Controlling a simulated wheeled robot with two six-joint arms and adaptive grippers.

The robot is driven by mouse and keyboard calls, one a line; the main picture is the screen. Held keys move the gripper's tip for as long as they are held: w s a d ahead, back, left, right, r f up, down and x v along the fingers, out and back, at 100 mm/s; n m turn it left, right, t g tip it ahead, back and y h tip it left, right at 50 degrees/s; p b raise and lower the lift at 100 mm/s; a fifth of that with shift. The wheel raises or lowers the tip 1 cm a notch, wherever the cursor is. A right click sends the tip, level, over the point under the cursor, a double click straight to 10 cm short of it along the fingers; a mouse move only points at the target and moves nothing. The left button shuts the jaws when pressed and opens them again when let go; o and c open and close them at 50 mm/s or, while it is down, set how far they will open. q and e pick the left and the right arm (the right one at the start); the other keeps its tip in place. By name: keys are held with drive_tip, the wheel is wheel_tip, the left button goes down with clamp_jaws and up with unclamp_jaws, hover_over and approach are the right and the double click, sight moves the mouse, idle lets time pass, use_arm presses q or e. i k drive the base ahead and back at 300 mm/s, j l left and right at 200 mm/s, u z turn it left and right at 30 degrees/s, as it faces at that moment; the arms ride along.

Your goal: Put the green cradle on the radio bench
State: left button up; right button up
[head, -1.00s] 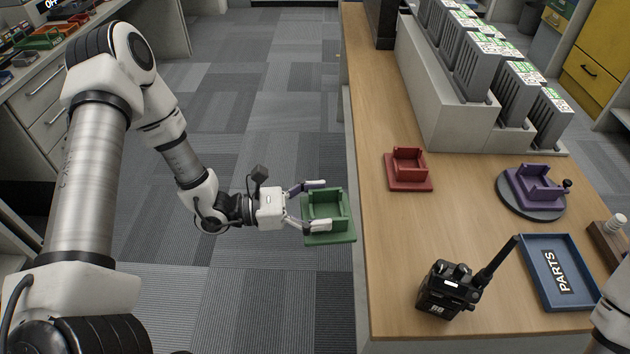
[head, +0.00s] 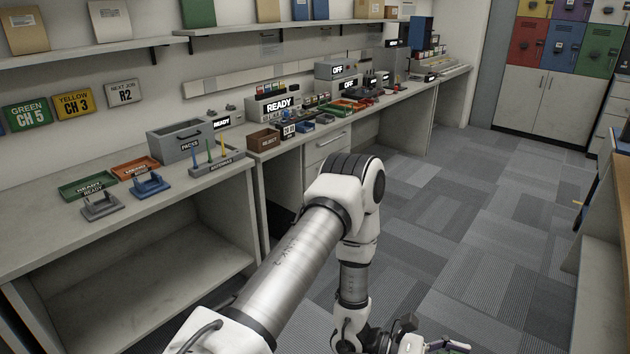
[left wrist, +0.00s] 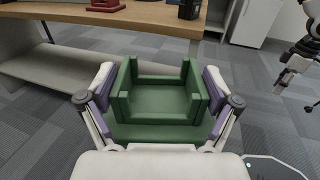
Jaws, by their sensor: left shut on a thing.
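The green cradle (left wrist: 160,98) is between the fingers of my left gripper (left wrist: 158,92) in the left wrist view, upright and level on its square base. The gripper is shut on it, a finger pressed to each side, and holds it in the air over the carpet. A long grey bench (head: 60,245) runs along the wall at the left.
On the bench stand a green tray (head: 87,186), an orange tray (head: 135,167), a grey box (head: 180,142) and small grey and blue holders. A wooden table edge (left wrist: 120,20) with a red cradle (left wrist: 106,4) is ahead in the wrist view.

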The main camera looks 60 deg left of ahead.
sight(33, 227)
drive_tip(key=u, duration=2.05)
drive_tip(key=i+j+u, duration=0.15)
drive_tip(key=i+u, duration=0.95)
